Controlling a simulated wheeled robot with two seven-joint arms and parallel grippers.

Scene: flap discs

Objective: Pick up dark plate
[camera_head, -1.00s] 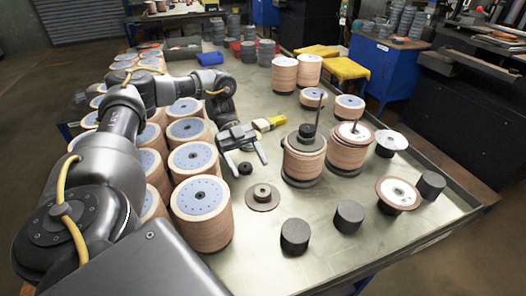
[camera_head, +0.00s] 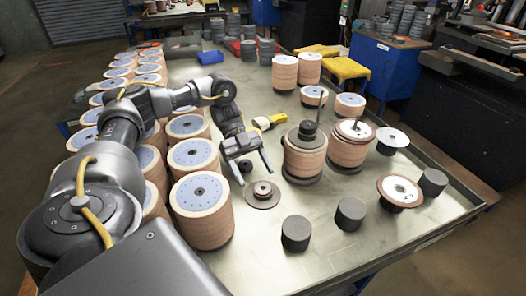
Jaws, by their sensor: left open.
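My left gripper (camera_head: 252,177) is open and empty, its two fingers pointing toward the front of the metal table. A flat round plate with a dark hub (camera_head: 262,195) lies on the table just in front of the fingertips, apart from them. A small dark round piece (camera_head: 245,166) shows between the fingers. Another dark plate with a hub (camera_head: 307,135) sits on top of a stack of brown flap discs (camera_head: 304,160) with a rod standing up, right of the gripper. My right gripper is not in view.
Stacks of discs with blue-grey tops (camera_head: 199,193) stand close along the left. Black cylinders (camera_head: 296,233) stand at the front. A white-centred disc (camera_head: 399,190) is tilted at right.

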